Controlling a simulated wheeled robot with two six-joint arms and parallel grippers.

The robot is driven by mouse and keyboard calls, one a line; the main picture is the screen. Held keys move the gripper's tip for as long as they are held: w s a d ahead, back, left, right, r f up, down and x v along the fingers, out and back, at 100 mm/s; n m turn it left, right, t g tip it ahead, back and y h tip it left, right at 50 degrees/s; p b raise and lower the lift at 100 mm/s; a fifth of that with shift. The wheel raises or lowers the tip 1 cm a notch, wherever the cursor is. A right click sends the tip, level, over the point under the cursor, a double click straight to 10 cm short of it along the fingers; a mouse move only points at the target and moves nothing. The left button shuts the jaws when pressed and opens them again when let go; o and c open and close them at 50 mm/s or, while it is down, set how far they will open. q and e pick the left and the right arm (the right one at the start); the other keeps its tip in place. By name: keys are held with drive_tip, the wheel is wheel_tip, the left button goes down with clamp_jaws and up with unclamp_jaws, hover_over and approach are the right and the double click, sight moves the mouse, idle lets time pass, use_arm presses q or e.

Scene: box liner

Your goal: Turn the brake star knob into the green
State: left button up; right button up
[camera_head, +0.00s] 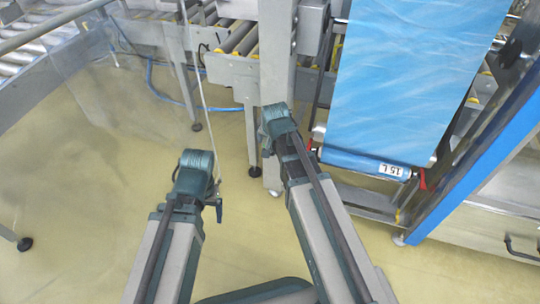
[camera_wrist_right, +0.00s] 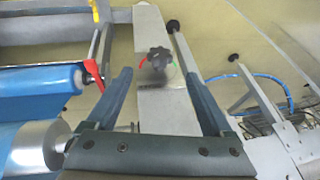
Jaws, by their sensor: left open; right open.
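My right gripper (camera_wrist_right: 159,74) is open, with one finger on each side of the post. The knob shows between and slightly beyond the fingertips, and I see no contact. In the head view the knob is hidden near the end of my right arm, at the grey post (camera_head: 275,60). My left gripper (camera_head: 218,206) is open and empty, over the floor left of the post.
A blue film sheet (camera_head: 410,70) hangs right of the post, above a blue roll (camera_head: 362,164) with red levers (camera_head: 421,180) at its ends. Roller conveyors (camera_head: 240,40) stand behind. A thin cord (camera_head: 197,80) hangs near my left gripper.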

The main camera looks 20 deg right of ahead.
drive_tip(key=b+x, duration=0.6)
drive_tip(key=x, duration=0.2)
drive_tip(key=shift+f+b, duration=0.3)
drive_tip(key=shift+r, duration=0.1)
drive_tip(key=shift+c, duration=0.2)
clamp_jaws()
drive_tip(key=shift+w, duration=0.1)
